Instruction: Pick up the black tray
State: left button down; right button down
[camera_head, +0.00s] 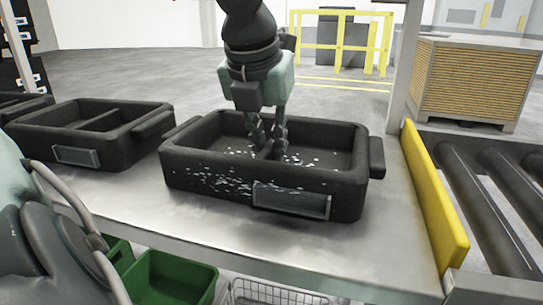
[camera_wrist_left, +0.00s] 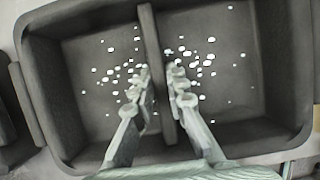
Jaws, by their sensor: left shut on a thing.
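The black tray (camera_head: 220,180) is on the metal table, upright, with a label holder on its front wall and a handle at its right end. White specks show on its floor and front wall. My left gripper (camera_head: 267,145) reaches down into it from above. In the left wrist view, the fingers of my left gripper (camera_wrist_left: 161,88) lie on either side of the tray's middle divider (camera_wrist_left: 151,38), shut on it. I cannot tell whether the tray is slightly off the table. My right gripper is not in view.
A second black tray (camera_head: 70,134) stands to the left on the same metal table (camera_head: 200,222). A yellow guard (camera_head: 436,200) and a roller conveyor (camera_head: 500,205) lie to the right. Green bins (camera_head: 170,278) and a wire basket (camera_head: 270,294) are below the front edge.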

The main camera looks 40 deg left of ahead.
aim_at(267, 144)
pick_arm(q)
jog(key=shift+r, duration=0.1)
